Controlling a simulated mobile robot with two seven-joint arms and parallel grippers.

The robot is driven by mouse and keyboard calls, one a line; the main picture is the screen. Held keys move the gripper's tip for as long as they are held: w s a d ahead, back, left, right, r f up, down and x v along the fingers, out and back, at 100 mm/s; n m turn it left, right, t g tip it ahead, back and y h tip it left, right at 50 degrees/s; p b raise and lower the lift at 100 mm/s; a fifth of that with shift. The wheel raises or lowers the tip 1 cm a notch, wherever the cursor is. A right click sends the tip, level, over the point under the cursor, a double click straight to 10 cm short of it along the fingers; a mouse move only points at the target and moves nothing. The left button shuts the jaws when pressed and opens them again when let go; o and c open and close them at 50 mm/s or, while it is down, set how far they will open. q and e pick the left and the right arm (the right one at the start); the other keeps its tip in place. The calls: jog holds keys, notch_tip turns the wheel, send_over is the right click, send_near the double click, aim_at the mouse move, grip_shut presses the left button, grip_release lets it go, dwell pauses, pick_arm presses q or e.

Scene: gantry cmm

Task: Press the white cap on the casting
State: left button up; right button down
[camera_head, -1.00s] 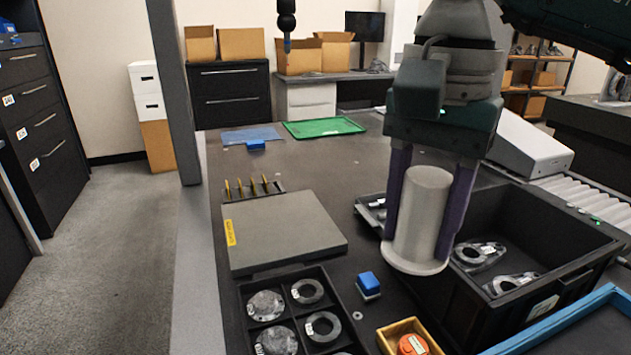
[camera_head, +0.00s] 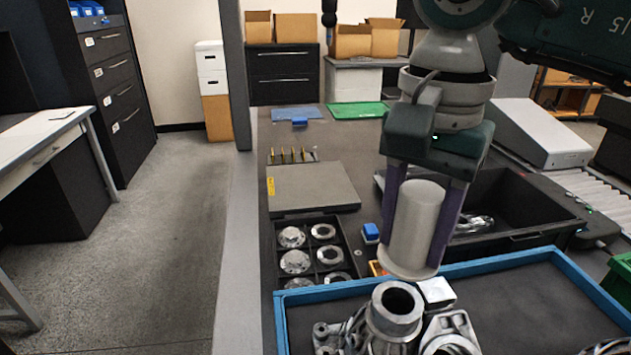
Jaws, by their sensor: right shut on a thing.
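The white cap (camera_head: 418,215) is an off-white cylinder with a wide rim at its lower end. My right gripper (camera_head: 417,240) is shut on it, one purple finger on each side, and holds it nearly upright in the air. The grey metal casting (camera_head: 394,312) shows at the bottom of the view, with a round upright bore whose dark mouth faces up. The cap appears above and slightly right of this bore in the picture, apart from it. The lower part of the casting is cut off by the picture edge. My left gripper is not in view.
A blue-edged tray (camera_head: 520,268) surrounds the casting; its right part is bare. A small white block (camera_head: 437,292) is beside the bore. A black divided box (camera_head: 310,225) of metal rings, a grey plate (camera_head: 312,187) and a black bin (camera_head: 525,195) lie behind.

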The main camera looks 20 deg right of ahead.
aim_at(406, 265)
notch_tip(406, 265, down, 5)
jog(key=b, duration=0.3)
jog(key=shift+r, duration=0.1)
jog(key=shift+f+b, duration=0.35)
jog(key=shift+b, duration=0.15)
dwell(0.5)
jog(key=shift+b, duration=0.4)
dwell(0.5)
jog(key=shift+f+b, duration=0.2)
jog(key=shift+b, duration=0.4)
dwell(0.7)
dwell(0.3)
grip_release()
dwell(0.5)
jog(key=shift+r, duration=0.15)
